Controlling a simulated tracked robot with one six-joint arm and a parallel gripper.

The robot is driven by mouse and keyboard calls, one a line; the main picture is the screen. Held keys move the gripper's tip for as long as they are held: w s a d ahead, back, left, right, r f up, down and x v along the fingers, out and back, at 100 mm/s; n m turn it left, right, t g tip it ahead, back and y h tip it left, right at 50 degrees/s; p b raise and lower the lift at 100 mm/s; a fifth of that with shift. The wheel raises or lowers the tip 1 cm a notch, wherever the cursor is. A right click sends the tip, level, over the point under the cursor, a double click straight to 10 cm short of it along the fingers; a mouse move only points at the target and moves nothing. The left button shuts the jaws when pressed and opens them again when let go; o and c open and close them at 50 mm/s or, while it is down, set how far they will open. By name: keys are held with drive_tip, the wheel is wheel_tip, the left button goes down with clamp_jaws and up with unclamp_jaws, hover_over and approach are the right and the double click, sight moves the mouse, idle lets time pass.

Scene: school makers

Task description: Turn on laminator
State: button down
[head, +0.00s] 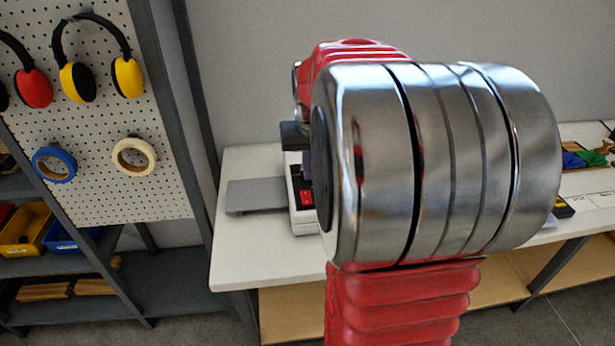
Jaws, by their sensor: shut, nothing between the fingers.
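The laminator (303,222) is a white machine with a flat grey tray (256,195) on its left. It sits on the white table, and its right part is hidden behind my arm. A red switch (307,197) shows on its dark top panel; I cannot tell its setting. My gripper (306,166) shows only in part, as dark and purple pieces at the left edge of my arm, just above the red switch in the picture. It is shut and empty. Its fingertips are mostly hidden, and I cannot tell whether they touch the laminator.
The white table (245,262) is bare at its front left. A yellow and black device (563,208) and coloured pieces (582,159) lie on its right. A pegboard (110,190) with ear defenders (128,76) and tape rolls (134,156) stands left, above shelves with bins (24,232).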

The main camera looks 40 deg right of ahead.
drive_tip(key=shift+v, duration=1.05)
drive_tip(key=shift+s+a, duration=0.15)
drive_tip(key=shift+s, duration=0.05)
drive_tip(key=s+a+n+t, duration=0.1)
drive_tip(key=s+a+n, duration=0.2)
drive_tip(key=a, duration=1.1)
drive_tip(key=s+a+n+t+y, duration=0.1)
drive_tip(key=s+a+n+t, duration=0.1)
drive_tip(key=s+a, duration=0.6)
drive_tip(key=a+n, duration=0.1)
drive_tip(key=a, duration=0.5)
drive_tip(key=shift+s+a+r+n+y, duration=0.15)
drive_tip(key=shift+s+r+n+y, duration=0.15)
drive_tip(key=shift+s+r+n, duration=0.1)
